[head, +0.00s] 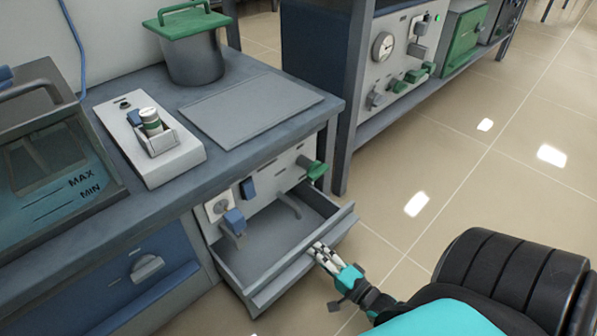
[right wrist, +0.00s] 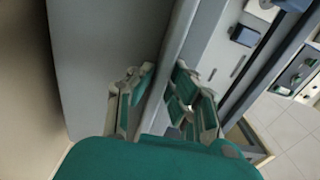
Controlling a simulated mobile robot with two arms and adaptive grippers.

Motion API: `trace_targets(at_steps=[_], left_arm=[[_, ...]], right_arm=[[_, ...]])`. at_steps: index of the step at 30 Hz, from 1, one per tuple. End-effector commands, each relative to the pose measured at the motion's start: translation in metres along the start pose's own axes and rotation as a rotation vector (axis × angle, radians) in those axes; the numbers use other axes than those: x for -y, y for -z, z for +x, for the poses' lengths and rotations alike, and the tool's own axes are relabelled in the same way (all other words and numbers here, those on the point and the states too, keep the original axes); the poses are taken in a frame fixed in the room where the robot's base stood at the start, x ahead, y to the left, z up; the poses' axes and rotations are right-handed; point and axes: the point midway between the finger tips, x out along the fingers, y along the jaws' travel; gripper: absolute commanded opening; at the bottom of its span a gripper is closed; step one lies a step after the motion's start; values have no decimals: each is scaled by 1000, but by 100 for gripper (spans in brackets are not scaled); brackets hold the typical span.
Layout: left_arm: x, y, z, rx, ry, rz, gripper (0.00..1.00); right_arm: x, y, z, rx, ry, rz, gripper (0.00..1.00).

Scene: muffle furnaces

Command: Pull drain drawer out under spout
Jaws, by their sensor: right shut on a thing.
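The grey drain drawer (head: 262,242) stands pulled open below the white control panel (head: 262,190) of the bench. Its inside is empty. Grey bent spouts (head: 290,206) hang from the panel above the drawer. My right gripper (head: 322,253) is shut on the top edge of the drawer's front wall, near the middle. In the right wrist view the fingers (right wrist: 157,100) straddle the drawer's front wall (right wrist: 95,60), one on each side. My left gripper is not in view.
A blue knob (head: 234,221) and a green handle (head: 317,170) stick out of the panel over the drawer. The bench top (head: 100,205) holds a white device (head: 150,145) and a grey pot (head: 190,55) with a green lid. Tiled floor (head: 450,185) lies clear to the right.

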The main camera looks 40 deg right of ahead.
Motion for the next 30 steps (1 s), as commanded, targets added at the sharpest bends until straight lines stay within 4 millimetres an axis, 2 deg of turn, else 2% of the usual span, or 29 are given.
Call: trace_targets(at_steps=[1,3,9,15,24,25,29,30], left_arm=[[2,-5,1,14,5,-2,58],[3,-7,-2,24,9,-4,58],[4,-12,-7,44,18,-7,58],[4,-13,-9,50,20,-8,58],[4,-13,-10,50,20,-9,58],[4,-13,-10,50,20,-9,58],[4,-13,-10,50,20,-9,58],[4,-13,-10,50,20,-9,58]], right_arm=[[2,0,-14,0,-7,-1,0],[2,0,-28,0,-6,-1,0],[0,0,-54,1,-3,-1,0],[-1,0,-62,1,-1,-1,0],[-1,0,-62,1,-1,-1,0],[-1,0,-62,1,-1,-1,18],[-1,0,-62,1,-1,-1,35],[-1,0,-62,1,0,-1,37]])
